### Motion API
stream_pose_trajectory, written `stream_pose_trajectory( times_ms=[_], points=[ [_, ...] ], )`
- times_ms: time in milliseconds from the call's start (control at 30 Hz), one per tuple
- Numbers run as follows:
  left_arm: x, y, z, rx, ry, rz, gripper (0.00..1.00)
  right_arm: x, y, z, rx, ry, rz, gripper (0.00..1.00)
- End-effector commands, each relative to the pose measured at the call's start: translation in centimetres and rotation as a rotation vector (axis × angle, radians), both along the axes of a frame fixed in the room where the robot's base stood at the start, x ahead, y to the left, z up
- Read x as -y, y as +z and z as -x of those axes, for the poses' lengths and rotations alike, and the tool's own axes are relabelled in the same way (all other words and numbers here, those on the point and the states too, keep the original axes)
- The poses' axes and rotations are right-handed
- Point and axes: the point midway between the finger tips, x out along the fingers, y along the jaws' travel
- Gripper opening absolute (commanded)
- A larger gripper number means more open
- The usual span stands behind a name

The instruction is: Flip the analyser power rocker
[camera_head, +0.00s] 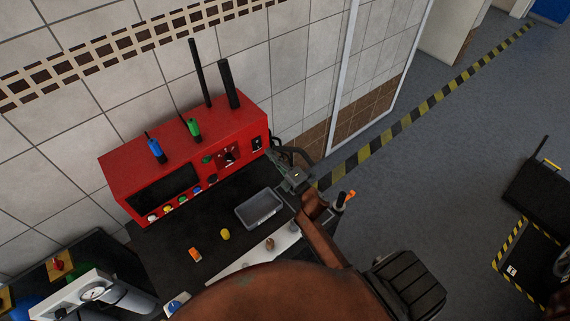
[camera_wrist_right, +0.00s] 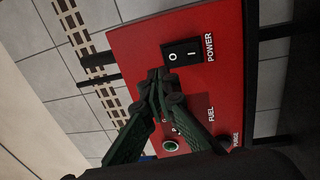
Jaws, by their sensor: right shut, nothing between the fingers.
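The analyser is a red box (camera_head: 222,125) standing against the tiled wall at the back of the dark bench. Its power rocker (camera_head: 257,143) is a small black switch at the right end of the front panel. In the right wrist view the rocker (camera_wrist_right: 182,52) shows large, marked O and I, beside the word POWER. My right gripper (camera_head: 273,152) is shut and empty, close to the panel's right end. In the right wrist view its fingertips (camera_wrist_right: 162,82) meet just below the rocker; contact with the panel cannot be told. My left gripper is not in view.
A grey tray (camera_head: 259,209), a yellow object (camera_head: 225,234) and an orange object (camera_head: 195,254) lie on the bench before the analyser. Coloured knobs line the panel's lower edge. A blue item (camera_head: 155,148) and a green item (camera_head: 193,128) stand on top.

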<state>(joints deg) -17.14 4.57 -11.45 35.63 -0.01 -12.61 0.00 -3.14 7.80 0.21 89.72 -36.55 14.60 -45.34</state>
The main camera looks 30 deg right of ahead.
Motion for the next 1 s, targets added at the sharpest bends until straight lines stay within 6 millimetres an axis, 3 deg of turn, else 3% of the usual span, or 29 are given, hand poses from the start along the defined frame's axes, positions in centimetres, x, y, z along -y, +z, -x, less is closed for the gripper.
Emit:
stream_pose_trajectory(
  times_ms=[33, 200, 400, 1000],
  points=[
    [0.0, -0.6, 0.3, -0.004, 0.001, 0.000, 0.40, 0.5, -0.4, 1.5, -0.004, -0.004, 0.001, 0.00],
    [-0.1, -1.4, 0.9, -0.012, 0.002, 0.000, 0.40, 1.3, 0.0, 5.0, -0.004, -0.010, 0.001, 0.00],
    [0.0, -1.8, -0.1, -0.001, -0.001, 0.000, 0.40, 1.7, 0.5, 7.3, -0.003, -0.011, 0.000, 0.00],
    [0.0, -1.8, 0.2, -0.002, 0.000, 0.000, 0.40, 1.6, 0.7, 7.7, -0.002, -0.008, -0.001, 0.00]
  ],
)
